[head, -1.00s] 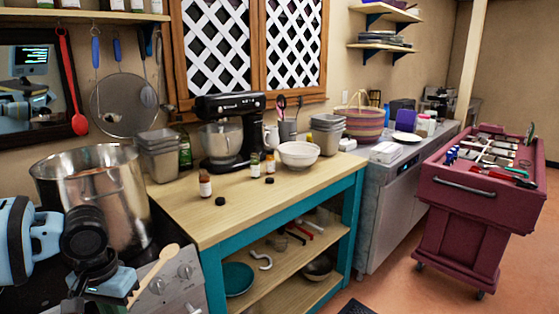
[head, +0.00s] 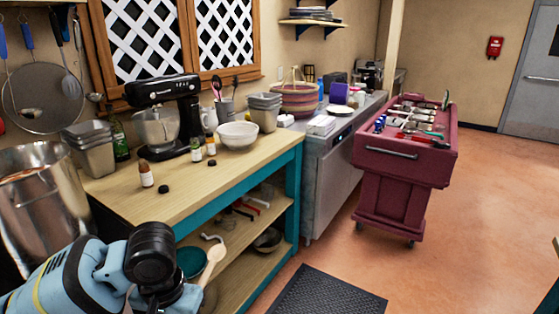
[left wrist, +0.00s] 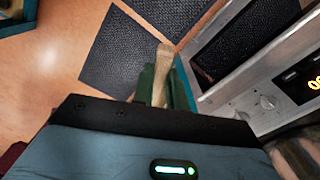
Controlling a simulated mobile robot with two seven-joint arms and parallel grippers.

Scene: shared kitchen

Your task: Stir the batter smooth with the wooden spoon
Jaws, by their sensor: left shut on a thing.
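My left gripper (left wrist: 163,88) is shut on the wooden spoon (left wrist: 164,58), whose pale wood stands out between the green fingers in the left wrist view. In the head view the spoon (head: 213,263) shows at the bottom, in front of the table's lower shelf, its head up. The fingers are mostly hidden there behind my wrist. A white bowl (head: 238,137) stands on the wooden table (head: 190,197); its contents cannot be made out. No batter can be identified. My right gripper is not in view.
A black stand mixer (head: 165,95) with a steel bowl and small bottles share the table. A large steel pot (head: 45,215) is at left. A red tool cart (head: 400,165) stands right, beyond a black floor mat (head: 328,292).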

